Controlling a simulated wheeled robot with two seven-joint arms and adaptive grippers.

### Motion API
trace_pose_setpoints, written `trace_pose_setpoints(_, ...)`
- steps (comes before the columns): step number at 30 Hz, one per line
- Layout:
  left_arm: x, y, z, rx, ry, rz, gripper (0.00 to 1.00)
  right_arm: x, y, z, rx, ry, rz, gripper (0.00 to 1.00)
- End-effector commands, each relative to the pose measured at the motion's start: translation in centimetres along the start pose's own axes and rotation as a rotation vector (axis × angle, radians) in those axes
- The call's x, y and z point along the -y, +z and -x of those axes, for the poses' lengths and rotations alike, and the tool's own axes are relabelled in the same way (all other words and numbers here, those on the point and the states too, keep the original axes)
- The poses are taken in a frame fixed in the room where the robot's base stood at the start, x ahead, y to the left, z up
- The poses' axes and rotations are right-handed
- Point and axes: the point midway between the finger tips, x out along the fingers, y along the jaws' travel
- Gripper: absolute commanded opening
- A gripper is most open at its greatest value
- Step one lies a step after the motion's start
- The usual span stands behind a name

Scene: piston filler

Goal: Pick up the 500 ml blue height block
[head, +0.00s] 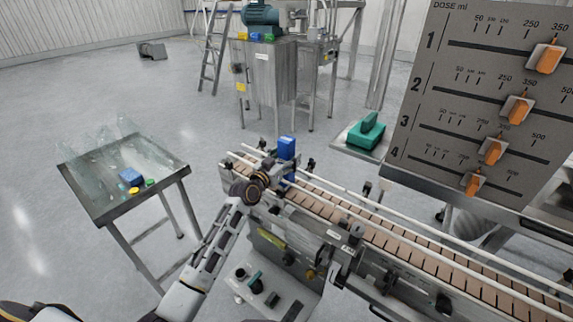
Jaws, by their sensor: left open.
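A tall blue block (286,147) stands upright at the far left end of the conveyor; it is likely the 500 ml height block, but no label is readable. My left gripper (279,172) is at this block, in front of its lower part, with fingers open. The fingers partly hide the block, and blue also shows just below them. I cannot tell whether they touch it. My right gripper is not in view. Another, smaller blue piece (131,177) lies on the side table (108,211) at left.
The slatted conveyor (400,237) with white rails runs to the lower right. A dose panel (480,100) with orange pointers stands at right. A green piece (366,132) rests on a stand behind the conveyor. A steel cabinet (270,80) stands at the back.

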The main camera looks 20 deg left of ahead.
Motion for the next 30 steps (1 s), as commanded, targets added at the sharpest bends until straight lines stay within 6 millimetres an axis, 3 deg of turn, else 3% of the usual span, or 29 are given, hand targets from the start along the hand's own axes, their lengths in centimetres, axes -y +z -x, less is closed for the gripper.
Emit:
trace_pose_setpoints(16,0.0,-0.1,-0.2,-0.001,0.000,0.000,0.68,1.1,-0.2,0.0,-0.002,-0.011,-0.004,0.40)
trace_pose_setpoints(27,0.0,0.0,-0.2,0.000,0.000,0.000,0.20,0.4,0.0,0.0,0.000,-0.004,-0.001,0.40)
trace_pose_setpoints(30,0.0,-0.1,-0.2,-0.002,0.000,-0.001,0.12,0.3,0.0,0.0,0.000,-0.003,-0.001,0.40)
